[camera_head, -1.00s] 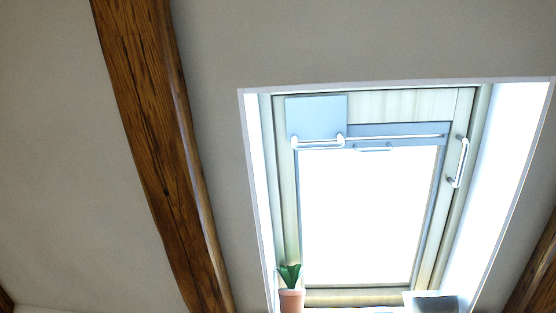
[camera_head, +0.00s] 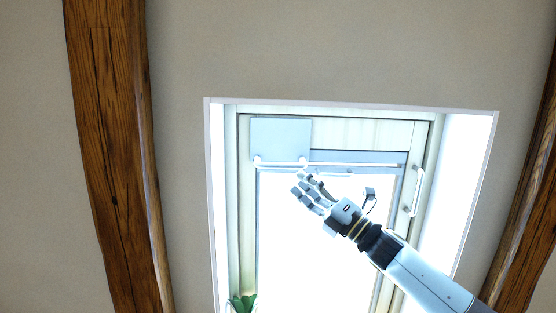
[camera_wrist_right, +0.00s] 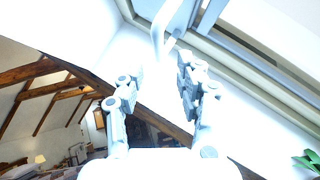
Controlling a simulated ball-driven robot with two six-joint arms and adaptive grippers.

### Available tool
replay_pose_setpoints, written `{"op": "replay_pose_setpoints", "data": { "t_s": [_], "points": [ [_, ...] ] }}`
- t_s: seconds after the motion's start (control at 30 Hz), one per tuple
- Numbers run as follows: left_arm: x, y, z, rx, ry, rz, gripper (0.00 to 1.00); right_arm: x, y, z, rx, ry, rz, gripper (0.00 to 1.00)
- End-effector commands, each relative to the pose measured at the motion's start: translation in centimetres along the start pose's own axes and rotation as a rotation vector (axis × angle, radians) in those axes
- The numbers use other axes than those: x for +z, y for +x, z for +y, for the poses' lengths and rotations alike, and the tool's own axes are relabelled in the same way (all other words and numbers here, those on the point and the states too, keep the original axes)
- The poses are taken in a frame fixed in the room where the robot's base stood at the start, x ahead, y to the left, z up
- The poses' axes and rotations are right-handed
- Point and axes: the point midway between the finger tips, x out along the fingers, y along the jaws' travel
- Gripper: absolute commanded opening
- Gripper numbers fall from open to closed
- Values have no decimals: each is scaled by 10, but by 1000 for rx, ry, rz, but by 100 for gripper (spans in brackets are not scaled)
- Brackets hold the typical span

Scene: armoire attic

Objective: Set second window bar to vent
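One roof window (camera_head: 335,230) shows in the head view, bright and set in a pale frame. Its white bar (camera_head: 280,166), with rounded ends, lies under a pale blue square plate (camera_head: 281,138) at the window's upper left. My right gripper (camera_head: 300,185) is in front of the glass, just below and right of the bar's right end, pointing up and left. In the right wrist view its two fingers (camera_wrist_right: 153,72) are spread with nothing between them. A white curved bar (camera_wrist_right: 158,36) hangs ahead of the fingertips, apparently apart from them. My left gripper is not in view.
A white handle (camera_head: 414,191) is on the window's right frame. A green plant (camera_head: 242,303) stands at the lower left. Dark wooden beams (camera_head: 112,150) run along the sloped ceiling on both sides. The wrist view shows a room with furniture below.

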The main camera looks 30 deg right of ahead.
Motion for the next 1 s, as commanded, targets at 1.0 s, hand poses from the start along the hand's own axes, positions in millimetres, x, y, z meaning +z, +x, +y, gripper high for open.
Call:
{"op": "replay_pose_setpoints", "data": {
  "t_s": [1.0],
  "points": [
    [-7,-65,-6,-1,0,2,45,0,78,-1,-1,2,0,17]
  ]
}}
